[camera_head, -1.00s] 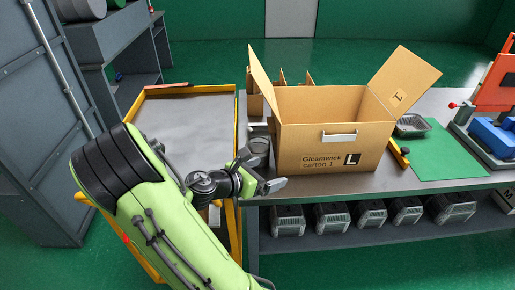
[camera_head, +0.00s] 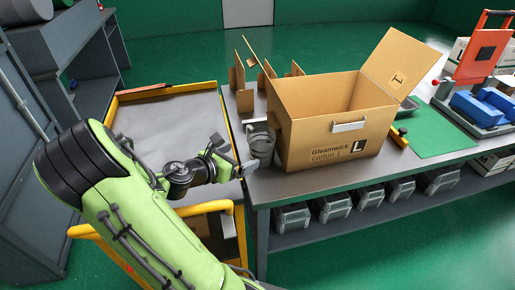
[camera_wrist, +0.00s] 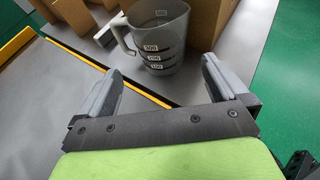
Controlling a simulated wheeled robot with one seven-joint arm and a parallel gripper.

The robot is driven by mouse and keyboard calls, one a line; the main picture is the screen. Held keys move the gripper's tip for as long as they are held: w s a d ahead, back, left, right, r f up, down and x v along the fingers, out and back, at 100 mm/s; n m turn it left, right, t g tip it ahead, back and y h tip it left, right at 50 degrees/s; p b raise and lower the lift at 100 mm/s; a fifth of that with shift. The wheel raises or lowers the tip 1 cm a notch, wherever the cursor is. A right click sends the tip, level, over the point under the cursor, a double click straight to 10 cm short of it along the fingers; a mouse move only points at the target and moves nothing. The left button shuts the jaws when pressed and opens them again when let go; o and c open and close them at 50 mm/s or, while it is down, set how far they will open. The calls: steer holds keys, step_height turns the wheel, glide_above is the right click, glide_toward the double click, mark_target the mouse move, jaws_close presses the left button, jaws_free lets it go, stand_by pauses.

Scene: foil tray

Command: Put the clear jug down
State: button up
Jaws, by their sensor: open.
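The clear jug (camera_head: 261,143) stands upright on the grey bench top, just left of the cardboard carton. In the wrist view the jug (camera_wrist: 160,45) shows measuring marks and a handle on its left side. My gripper (camera_head: 232,157) is at the bench's left edge, close to the jug on its near left side. In the wrist view its two fingers (camera_wrist: 158,82) are wide apart with nothing between them. The jug stands beyond the fingertips, apart from them.
The carton (camera_head: 335,140), marked Gleamwick carton 1, stands open right of the jug. Cardboard dividers (camera_head: 250,75) stand behind. A yellow-edged cart (camera_head: 180,115) adjoins the bench at left.

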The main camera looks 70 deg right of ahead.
mark_target(254, 151)
steer(key=b+x, duration=0.1)
steer(key=x, duration=0.5)
steer(key=shift+w+f, duration=0.15)
steer(key=b+x, duration=0.2)
steer(key=x, duration=0.3)
steer(key=shift+s+d+f, duration=0.1)
steer(key=shift+s+d, duration=0.1)
steer(key=shift+d, duration=0.15)
steer(key=c, duration=1.1)
